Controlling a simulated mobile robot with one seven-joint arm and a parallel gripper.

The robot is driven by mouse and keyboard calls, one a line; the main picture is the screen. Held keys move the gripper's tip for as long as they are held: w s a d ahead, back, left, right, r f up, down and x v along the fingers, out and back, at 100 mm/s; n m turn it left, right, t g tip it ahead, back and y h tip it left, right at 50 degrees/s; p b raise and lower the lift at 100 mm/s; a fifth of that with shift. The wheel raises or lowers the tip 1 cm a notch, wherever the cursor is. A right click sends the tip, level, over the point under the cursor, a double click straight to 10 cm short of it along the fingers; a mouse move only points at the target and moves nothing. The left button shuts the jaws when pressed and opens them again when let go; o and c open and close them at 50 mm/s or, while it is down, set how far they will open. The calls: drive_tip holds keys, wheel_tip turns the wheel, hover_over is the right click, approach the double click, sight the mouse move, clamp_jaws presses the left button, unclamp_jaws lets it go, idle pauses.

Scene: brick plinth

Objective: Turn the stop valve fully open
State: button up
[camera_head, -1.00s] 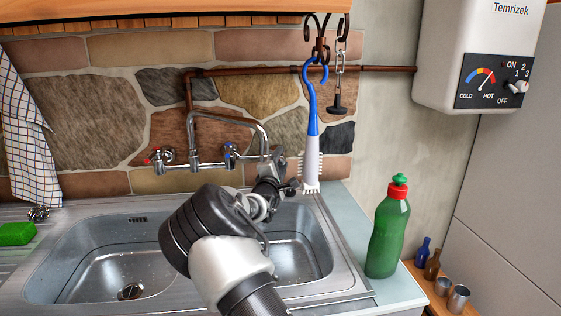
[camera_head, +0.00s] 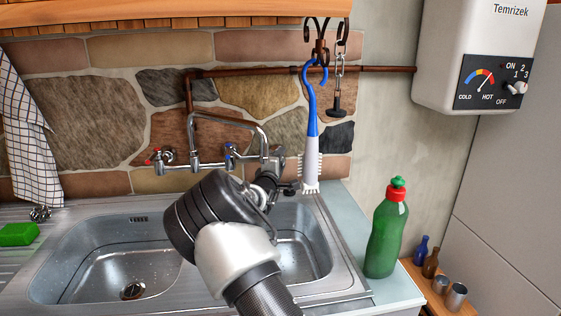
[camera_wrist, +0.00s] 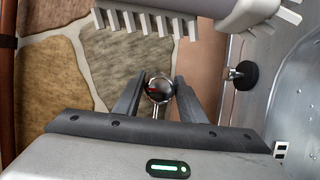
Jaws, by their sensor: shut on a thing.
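The stop valve appears to be the small round chrome piece (camera_wrist: 158,90) between my fingers in the wrist view, with a thin chrome stem running towards the palm. My gripper (camera_wrist: 160,80) is shut on it, a dark finger on each side. In the head view my gripper (camera_head: 275,163) is at the right end of the chrome wall pipe (camera_head: 210,166), beside the spout. My wrist and fingers hide much of the valve there, so its angle cannot be told. A blue-marked tap (camera_head: 231,154) and a red-marked tap (camera_head: 156,156) are to the left.
A blue and white brush (camera_head: 312,150) hangs close right of my gripper; its bristles (camera_wrist: 140,18) also show in the wrist view. A sink (camera_head: 85,250) lies below. A green bottle (camera_head: 386,235) stands on the right counter. A black plug (camera_head: 337,106) hangs on a chain.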

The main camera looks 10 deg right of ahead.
drive_tip(key=o, duration=1)
drive_tip(key=p+v, duration=0.2)
drive_tip(key=v, duration=1.5)
drive_tip(key=shift+s, duration=0.2)
